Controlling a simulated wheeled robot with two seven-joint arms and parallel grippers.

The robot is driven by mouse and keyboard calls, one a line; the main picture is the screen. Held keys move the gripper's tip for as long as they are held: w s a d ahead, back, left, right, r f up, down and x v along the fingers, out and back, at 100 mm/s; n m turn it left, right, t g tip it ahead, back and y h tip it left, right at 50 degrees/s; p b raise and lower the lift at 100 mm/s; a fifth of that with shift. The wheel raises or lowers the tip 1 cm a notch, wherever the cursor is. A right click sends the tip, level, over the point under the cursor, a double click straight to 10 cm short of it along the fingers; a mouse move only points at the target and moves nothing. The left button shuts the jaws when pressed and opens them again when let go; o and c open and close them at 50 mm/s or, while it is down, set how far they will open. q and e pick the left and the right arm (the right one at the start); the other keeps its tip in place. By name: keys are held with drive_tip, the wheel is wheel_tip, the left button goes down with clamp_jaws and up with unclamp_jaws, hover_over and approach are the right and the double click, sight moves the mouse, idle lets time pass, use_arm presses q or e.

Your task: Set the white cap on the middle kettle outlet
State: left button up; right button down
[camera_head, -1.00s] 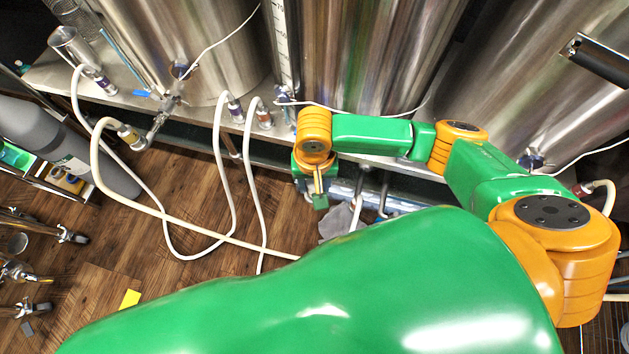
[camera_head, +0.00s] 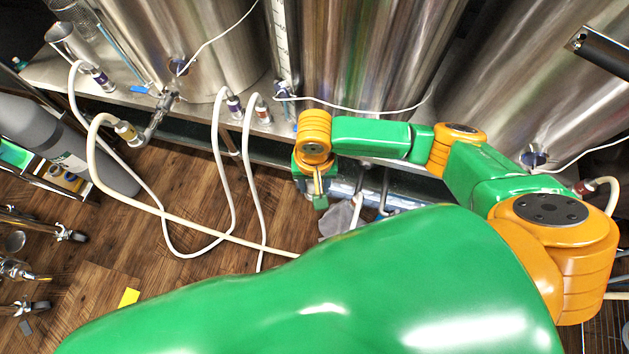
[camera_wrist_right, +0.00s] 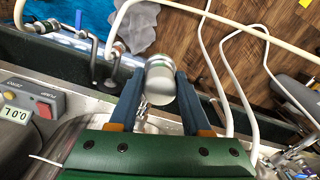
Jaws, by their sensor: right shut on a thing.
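The white cap (camera_wrist_right: 161,80), a pale, shiny rounded piece, is between the fingertips of my right gripper (camera_wrist_right: 158,88) in the right wrist view. The gripper is shut on it. A metal fitting (camera_wrist_right: 140,112) shows just beside the cap, partly behind a finger; I cannot tell whether they touch. In the head view my right gripper (camera_head: 319,190) points down in front of the middle kettle (camera_head: 370,55), near the shelf edge. The cap is not clear there. The middle kettle's outlet is hidden or cannot be made out. My left gripper is not in view.
White hoses (camera_head: 221,165) loop from the fittings to the wooden floor (camera_head: 110,245). A left kettle (camera_head: 215,50) and a right kettle (camera_head: 540,75) flank the middle one. In the right wrist view a control box (camera_wrist_right: 30,97) with a red button stands at left.

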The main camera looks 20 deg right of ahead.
drive_tip(key=shift+f, duration=0.2)
drive_tip(key=shift+c, duration=1.4)
unclamp_jaws()
